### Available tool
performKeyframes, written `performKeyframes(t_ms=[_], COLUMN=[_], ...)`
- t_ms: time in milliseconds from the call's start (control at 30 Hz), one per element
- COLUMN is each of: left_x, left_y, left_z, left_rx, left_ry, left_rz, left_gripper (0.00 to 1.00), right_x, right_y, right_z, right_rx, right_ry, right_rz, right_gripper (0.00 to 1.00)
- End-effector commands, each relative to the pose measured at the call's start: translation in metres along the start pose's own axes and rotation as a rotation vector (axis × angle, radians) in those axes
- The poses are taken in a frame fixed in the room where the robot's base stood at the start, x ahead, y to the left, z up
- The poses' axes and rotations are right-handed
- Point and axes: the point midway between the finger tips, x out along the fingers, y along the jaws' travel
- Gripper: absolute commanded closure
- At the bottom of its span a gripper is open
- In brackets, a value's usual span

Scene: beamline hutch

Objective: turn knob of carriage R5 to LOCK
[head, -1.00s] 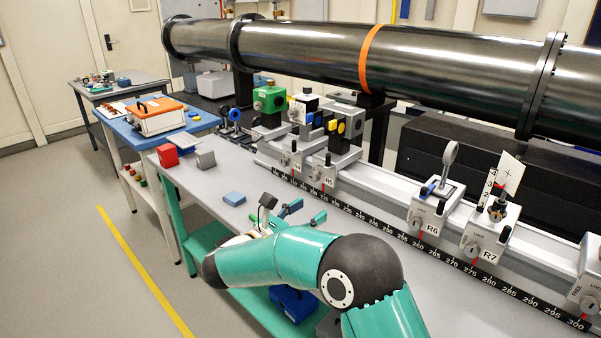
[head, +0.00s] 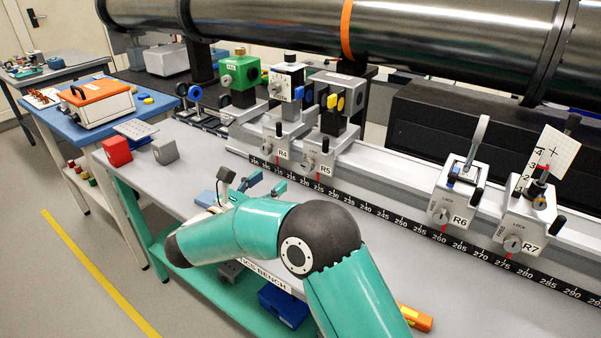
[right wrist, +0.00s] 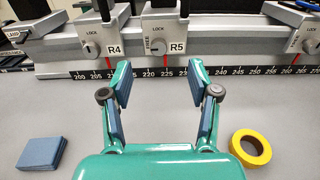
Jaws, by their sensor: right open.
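Carriage R5 (head: 333,150) sits on the rail beside R4, with its label visible. Its round grey knob (head: 308,163) is on the front face; it also shows in the right wrist view (right wrist: 158,47), with LOCK printed above and FREE at its left. I cannot clearly tell where the knob points. My right gripper (head: 266,183) is open and empty over the bench, in front of the rail and apart from the knob. In the right wrist view its fingers (right wrist: 161,88) spread below R5. My left gripper is not in view.
R6 (head: 459,200) and R7 (head: 530,220) stand further right. A yellow tape roll (right wrist: 250,149) and a blue block (right wrist: 41,154) lie on the bench. Open bench lies before the rail.

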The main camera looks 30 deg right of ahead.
Motion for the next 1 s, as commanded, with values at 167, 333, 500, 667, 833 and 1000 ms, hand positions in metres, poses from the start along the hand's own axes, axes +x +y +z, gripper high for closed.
performKeyframes(t_ms=[167, 333, 500, 667, 833, 1000], left_x=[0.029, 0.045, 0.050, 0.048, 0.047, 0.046], left_y=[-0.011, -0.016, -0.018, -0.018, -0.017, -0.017], left_z=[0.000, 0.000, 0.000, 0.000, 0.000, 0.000], left_rx=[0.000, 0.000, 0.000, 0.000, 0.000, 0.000], left_ry=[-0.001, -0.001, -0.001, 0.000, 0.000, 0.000], left_rz=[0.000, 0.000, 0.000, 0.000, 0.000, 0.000], left_gripper=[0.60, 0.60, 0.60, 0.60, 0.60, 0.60], right_x=[-0.001, -0.001, 0.004, 0.022, 0.055, 0.093], right_y=[0.002, 0.002, 0.002, 0.000, -0.001, -0.002], right_z=[-0.030, -0.048, -0.053, -0.052, -0.052, -0.052], right_rx=[0.001, 0.001, 0.001, 0.002, 0.002, 0.001], right_ry=[0.000, 0.000, 0.000, 0.000, 0.001, 0.000], right_rz=[0.004, 0.004, 0.002, -0.002, -0.006, -0.007], right_gripper=[0.39, 0.39, 0.39, 0.39, 0.39, 0.39])
